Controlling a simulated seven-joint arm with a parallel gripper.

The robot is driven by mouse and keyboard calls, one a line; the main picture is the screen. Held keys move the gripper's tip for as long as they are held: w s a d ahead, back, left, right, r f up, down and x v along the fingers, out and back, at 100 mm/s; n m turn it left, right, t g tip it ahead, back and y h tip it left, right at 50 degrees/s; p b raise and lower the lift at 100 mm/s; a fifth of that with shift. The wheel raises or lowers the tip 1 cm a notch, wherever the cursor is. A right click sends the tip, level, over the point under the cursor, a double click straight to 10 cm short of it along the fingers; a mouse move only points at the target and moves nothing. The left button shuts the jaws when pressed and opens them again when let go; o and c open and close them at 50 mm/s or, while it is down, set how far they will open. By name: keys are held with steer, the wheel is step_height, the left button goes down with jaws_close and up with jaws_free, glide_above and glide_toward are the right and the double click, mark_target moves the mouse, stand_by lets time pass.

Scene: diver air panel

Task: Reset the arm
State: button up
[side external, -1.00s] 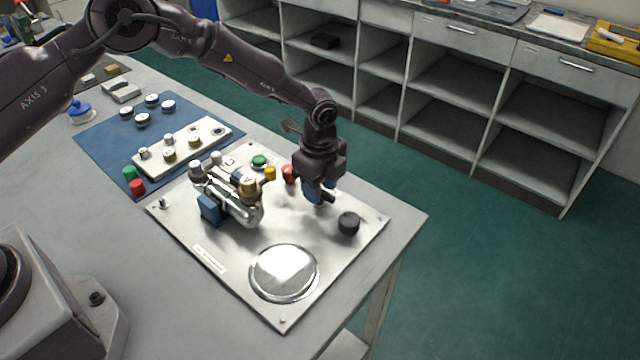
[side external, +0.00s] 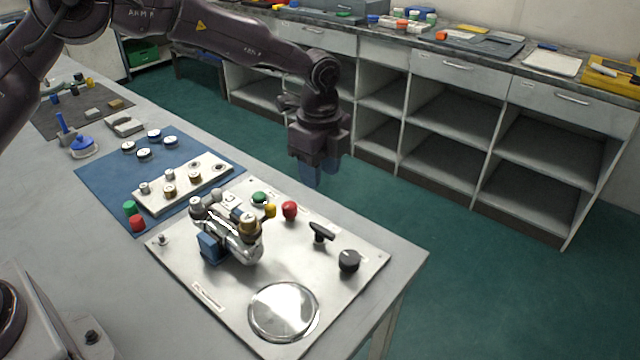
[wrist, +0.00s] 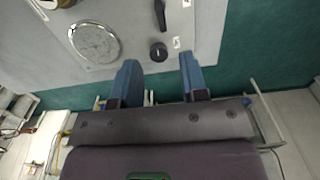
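My gripper (side external: 319,174) hangs in the air above the panel's far edge, with its blue fingers pointing down. In the wrist view my gripper (wrist: 158,68) has its two fingers spread apart with nothing between them. The metal air panel (side external: 225,285) lies on the bench below. On it are a black T-handle (side external: 321,233), a black knob (side external: 349,261), a red knob (side external: 289,210) and a green knob (side external: 260,198). A round glossy disc (side external: 284,311) sits at the near end. None of these touches my gripper.
A silver valve assembly with a brass part (side external: 248,223) stands on the panel. A blue mat (side external: 100,172) with a fitting block (side external: 183,184) lies to the left. Open shelves (side external: 450,125) stand behind, across clear green floor.

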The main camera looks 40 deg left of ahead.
steer(key=shift+r, duration=0.1)
stand_by(0.3)
steer(key=s+a+r+n+t, duration=0.1)
steer(key=s+a+r+n, duration=0.3)
steer(key=s, duration=0.6)
steer(key=s+a+r+n+t, duration=0.2)
steer(key=s+a+r+n, duration=0.1)
steer(key=s+r+n, duration=0.4)
steer(key=s+a+r+n+t, duration=0.2)
steer(key=s+a+r+n, duration=0.2)
steer(key=s, duration=0.9)
step_height(320, 180, up, 3)
steer(key=n, duration=0.3)
steer(key=shift+s+a+f, duration=0.2)
steer(key=shift+s+a, duration=0.1)
steer(key=shift+s, duration=0.1)
